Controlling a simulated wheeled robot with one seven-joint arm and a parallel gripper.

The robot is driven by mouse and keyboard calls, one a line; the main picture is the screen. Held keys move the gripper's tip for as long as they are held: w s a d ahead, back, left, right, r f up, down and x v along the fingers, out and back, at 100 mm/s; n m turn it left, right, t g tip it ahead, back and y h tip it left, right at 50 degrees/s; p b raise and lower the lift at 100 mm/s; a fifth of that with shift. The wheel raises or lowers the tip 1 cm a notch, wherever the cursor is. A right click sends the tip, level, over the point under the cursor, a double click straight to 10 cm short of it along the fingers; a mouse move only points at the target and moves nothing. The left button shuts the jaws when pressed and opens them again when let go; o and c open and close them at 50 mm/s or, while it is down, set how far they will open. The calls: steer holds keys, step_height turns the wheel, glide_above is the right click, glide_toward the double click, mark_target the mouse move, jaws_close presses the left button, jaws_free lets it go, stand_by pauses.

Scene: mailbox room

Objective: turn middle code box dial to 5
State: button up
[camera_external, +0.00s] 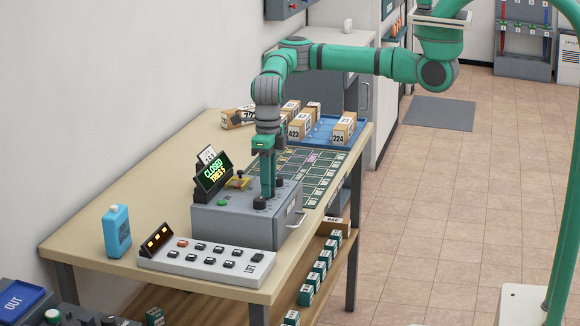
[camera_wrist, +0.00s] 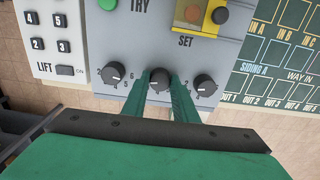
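The grey code box (camera_external: 236,222) stands on the table in the external view. In the wrist view its three black dials sit in a row: the left dial (camera_wrist: 113,72), the middle dial (camera_wrist: 160,79) and the right dial (camera_wrist: 204,85). My gripper (camera_external: 266,192) points down at the box top. In the wrist view its two green fingers (camera_wrist: 160,88) stand on either side of the middle dial and appear to touch it. The fingers hide most of the numbers around this dial. I cannot read its setting.
A green button (camera_wrist: 107,3) and a yellow set switch (camera_wrist: 201,14) sit behind the dials. A lit CLOSED display (camera_external: 213,172), a lift keypad (camera_external: 206,262) and a blue bottle (camera_external: 116,231) stand nearby. A blue tray (camera_external: 330,143) holds boxes behind.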

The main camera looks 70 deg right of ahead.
steer(key=shift+n, duration=0.4)
steer(key=n, duration=0.4)
steer(key=shift+n, duration=0.4)
steer(key=n, duration=1.2)
steer(key=shift+n, duration=0.4)
steer(key=n, duration=0.5)
steer(key=shift+n, duration=0.3)
steer(key=o, duration=1.1)
